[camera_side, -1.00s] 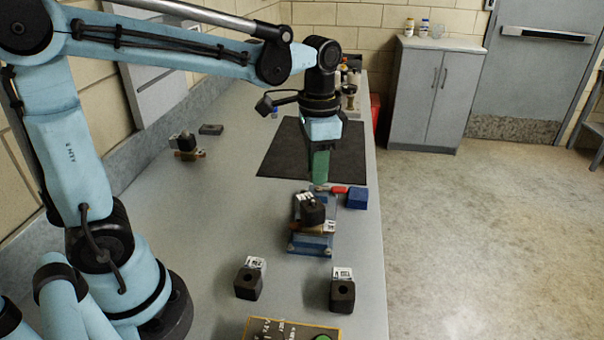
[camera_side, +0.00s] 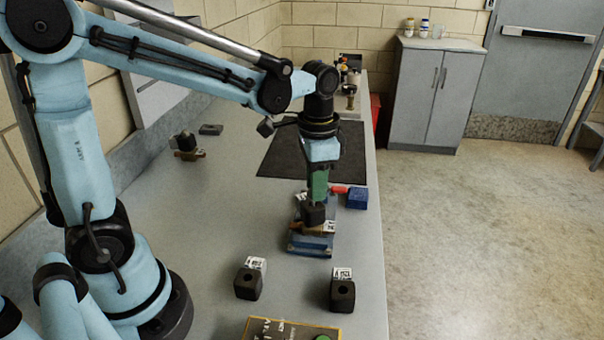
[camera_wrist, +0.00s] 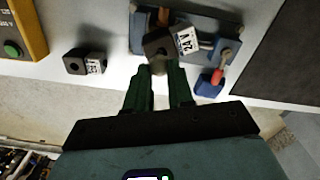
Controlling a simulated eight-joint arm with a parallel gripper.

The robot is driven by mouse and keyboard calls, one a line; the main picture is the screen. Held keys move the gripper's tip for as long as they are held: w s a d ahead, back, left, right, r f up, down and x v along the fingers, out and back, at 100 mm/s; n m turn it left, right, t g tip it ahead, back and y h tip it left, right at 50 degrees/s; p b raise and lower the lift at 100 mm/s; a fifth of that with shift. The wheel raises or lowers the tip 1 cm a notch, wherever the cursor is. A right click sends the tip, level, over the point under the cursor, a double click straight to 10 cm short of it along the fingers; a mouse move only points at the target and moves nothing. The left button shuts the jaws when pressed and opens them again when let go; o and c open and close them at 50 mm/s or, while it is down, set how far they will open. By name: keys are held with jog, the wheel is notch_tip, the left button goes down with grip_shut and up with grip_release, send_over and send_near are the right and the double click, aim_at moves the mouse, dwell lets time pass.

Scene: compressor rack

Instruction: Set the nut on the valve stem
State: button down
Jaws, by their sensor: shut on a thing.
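The valve (camera_side: 312,243) sits on a blue base near the bench's right edge, with a black coil (camera_side: 313,214) labelled 24V on its stem. The coil also shows in the wrist view (camera_wrist: 158,44). My gripper (camera_side: 318,196) is upright, its green fingers right above the coil. In the wrist view my gripper (camera_wrist: 160,72) is shut on a small greyish nut (camera_wrist: 159,67), which appears at the coil's near edge. The stem tip is not clearly visible, and I cannot tell whether the nut touches it.
Two loose black coils (camera_side: 248,283) (camera_side: 342,292) stand in front of the valve. A blue block (camera_side: 357,198) with a red part is close at its right. A box with a green button (camera_side: 290,329) lies at the front. A black mat (camera_side: 283,150) lies behind.

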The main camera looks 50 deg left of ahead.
jog(key=shift+f, duration=0.3)
jog(key=shift+f, duration=0.3)
jog(key=shift+f, duration=0.3)
dwell(0.5)
jog(key=c, duration=0.5)
grip_release()
jog(key=shift+r, duration=0.15)
jog(key=shift+r, duration=3.4)
